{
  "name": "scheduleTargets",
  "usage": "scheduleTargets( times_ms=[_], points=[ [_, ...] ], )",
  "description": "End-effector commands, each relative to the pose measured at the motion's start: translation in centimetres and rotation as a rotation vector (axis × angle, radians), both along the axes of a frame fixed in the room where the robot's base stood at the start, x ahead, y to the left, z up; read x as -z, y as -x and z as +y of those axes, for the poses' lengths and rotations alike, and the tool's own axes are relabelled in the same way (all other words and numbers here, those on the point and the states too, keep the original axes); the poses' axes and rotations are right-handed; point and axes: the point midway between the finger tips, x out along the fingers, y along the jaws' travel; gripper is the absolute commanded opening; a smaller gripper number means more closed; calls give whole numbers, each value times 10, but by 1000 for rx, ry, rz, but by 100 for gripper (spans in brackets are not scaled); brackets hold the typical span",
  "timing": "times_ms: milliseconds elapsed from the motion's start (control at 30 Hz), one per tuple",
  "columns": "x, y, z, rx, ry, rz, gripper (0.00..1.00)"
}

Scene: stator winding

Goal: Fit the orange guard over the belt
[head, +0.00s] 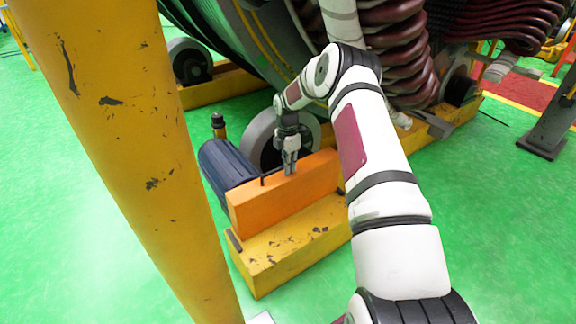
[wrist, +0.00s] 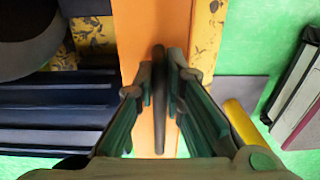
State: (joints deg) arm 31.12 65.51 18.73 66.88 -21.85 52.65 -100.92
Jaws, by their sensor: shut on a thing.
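The orange guard (head: 283,198) is a long box-like cover standing upright over the yellow base, beside the dark blue motor. My gripper (head: 290,168) is at the guard's top, pointing down. In the wrist view the gripper (wrist: 160,85) is shut on the guard's dark handle (wrist: 158,130), a thin bar between the fingers, with the orange top of the guard (wrist: 133,45) beneath. I cannot tell whether the guard rests on the base or hangs just above it. The belt is not visible.
The dark blue ribbed motor (head: 226,164) is left of the guard, and a grey roller (head: 262,138) stands behind it. The yellow base (head: 285,250) lies below. A worn yellow post (head: 125,130) stands at the left front. Dark red coils (head: 405,50) hang behind my arm. Green floor is open at lower left.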

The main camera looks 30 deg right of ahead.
Motion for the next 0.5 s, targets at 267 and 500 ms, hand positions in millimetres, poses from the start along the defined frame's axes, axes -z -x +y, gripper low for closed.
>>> scheduleTargets(
  times_ms=[267, 500],
  points=[
    [2, -1, 0, 0, 1, -3, 0],
    [5, -1, 0, 0, 1, -3, 0]
  ],
)
